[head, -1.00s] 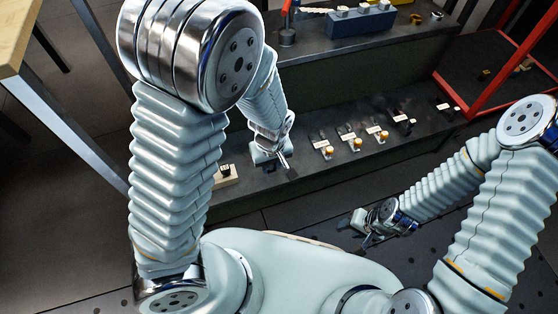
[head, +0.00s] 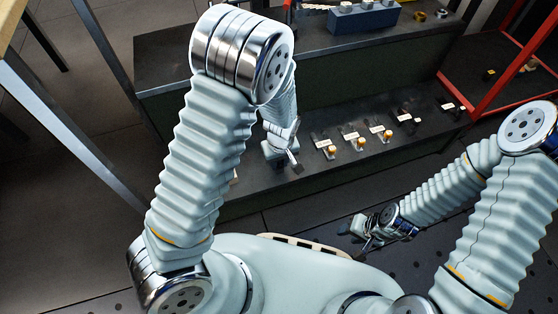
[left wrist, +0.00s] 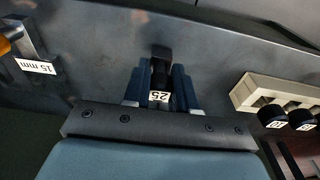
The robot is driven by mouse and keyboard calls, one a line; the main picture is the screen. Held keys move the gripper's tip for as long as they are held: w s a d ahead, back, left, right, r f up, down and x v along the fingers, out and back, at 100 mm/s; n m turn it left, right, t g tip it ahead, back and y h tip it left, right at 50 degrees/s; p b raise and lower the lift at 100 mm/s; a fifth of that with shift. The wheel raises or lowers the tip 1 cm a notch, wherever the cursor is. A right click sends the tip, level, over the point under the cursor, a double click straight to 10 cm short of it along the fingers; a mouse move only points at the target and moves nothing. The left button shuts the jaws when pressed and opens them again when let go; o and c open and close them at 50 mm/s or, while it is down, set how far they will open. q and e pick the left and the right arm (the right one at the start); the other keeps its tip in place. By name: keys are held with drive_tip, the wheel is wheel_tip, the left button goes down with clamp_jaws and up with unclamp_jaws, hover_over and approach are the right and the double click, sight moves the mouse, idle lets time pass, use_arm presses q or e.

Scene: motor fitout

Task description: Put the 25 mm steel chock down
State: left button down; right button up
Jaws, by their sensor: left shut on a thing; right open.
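The 25 mm steel chock (left wrist: 160,80) shows in the left wrist view as a dark upright piece with a white "25" label. It sits between the two blue fingers of my left gripper (left wrist: 158,88), which is shut on it. I cannot tell whether the chock touches the dark shelf surface below. In the head view my left gripper (head: 283,155) is low over the lower shelf (head: 270,190), left of a row of labelled pieces. The chock is not clear there. My right gripper (head: 364,238) is open and empty, away from the shelf.
Several labelled pieces (head: 351,140) stand along the lower shelf. One labelled 15 mm (left wrist: 35,66) is left of my gripper in the left wrist view. A beige holder with dark knobs (left wrist: 252,92) is to the right. A blue block (head: 362,18) stands on the upper shelf.

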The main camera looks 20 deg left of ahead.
use_arm(q)
drive_tip(key=shift+f, duration=0.2)
drive_tip(key=c, duration=0.9)
unclamp_jaws()
drive_tip(key=shift+r, duration=0.3)
wheel_tip(320, 180, up, 12)
drive_tip(key=s+p, duration=0.1)
drive_tip(key=p, duration=0.2)
drive_tip(key=shift+d, duration=0.35)
drive_tip(key=shift+f, duration=0.1)
